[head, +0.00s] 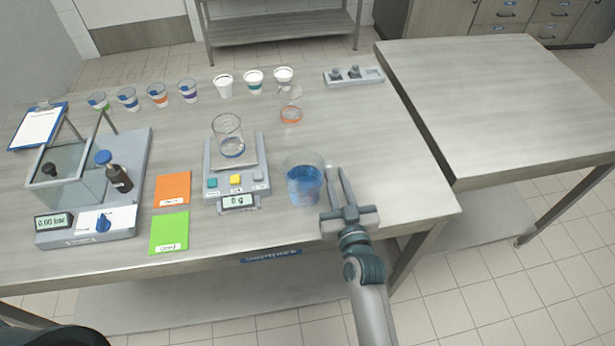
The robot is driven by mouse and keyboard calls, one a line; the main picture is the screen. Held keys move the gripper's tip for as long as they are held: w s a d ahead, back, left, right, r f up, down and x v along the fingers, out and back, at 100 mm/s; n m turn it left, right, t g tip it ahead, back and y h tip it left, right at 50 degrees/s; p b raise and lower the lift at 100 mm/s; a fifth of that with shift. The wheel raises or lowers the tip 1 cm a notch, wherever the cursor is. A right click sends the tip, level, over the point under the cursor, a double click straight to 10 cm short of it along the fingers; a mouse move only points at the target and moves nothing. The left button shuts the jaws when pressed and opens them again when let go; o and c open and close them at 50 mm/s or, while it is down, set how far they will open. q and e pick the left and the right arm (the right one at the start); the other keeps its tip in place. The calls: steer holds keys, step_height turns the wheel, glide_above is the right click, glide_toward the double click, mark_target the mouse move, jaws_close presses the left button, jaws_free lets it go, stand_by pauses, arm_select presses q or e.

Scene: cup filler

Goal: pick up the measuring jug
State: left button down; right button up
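A clear jug with blue liquid (304,186), which looks like the measuring jug, stands upright near the table's front edge, right of the scale. My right gripper (336,172) is just right of the jug, its fingers pointing away from me. A gap shows between the two fingers, and nothing is between them. The gripper looks apart from the jug, though the left finger is close to its wall. I cannot make out a handle on the jug. My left gripper is not in view.
A glass beaker (228,144) stands on the scale (213,161) left of the jug. Several cups line the back. Orange (173,188) and green (170,232) cards lie left.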

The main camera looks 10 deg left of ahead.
steer(key=shift+w+a, duration=0.2)
steer(key=shift+w, duration=0.35)
jaws_close()
steer(key=shift+s+f, duration=0.1)
steer(key=shift+f, duration=0.05)
stand_by(0.8)
stand_by(0.3)
